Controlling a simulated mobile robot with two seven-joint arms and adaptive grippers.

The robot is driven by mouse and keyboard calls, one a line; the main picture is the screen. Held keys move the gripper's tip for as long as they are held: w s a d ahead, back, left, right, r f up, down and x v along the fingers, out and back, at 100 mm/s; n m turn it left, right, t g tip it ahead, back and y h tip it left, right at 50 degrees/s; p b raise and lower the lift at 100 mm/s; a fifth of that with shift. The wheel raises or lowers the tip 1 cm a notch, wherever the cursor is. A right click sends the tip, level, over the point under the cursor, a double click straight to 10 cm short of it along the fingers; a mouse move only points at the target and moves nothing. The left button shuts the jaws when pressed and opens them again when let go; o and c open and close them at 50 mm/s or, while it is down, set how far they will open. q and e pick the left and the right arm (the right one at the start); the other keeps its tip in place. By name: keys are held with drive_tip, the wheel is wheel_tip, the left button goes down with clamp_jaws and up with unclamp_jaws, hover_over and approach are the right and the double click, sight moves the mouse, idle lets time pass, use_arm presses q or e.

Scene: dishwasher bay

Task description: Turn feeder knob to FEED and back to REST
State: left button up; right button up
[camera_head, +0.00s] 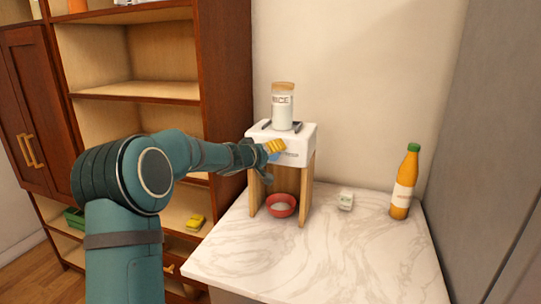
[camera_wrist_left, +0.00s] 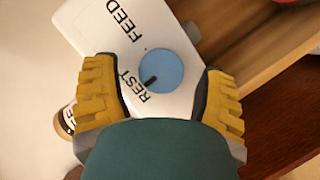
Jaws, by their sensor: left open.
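The feeder (camera_head: 296,139) is a white box on a wooden stand, with a jar marked RICE (camera_head: 283,108) on top. In the left wrist view its white face (camera_wrist_left: 186,101) carries the words FEED and REST and a round blue knob (camera_wrist_left: 165,70). The knob's dark mark points toward REST. My left gripper (camera_head: 272,151) is at the feeder's front, and its open yellow fingers (camera_wrist_left: 160,92) lie on either side of the knob in the wrist view. I cannot tell whether they touch it. My right gripper is not in view.
A red bowl (camera_head: 281,211) stands under the feeder. Wooden shelves (camera_head: 135,90) rise at left. The front counter is clear.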

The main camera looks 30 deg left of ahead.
use_arm(q)
drive_tip(key=c, duration=1.2)
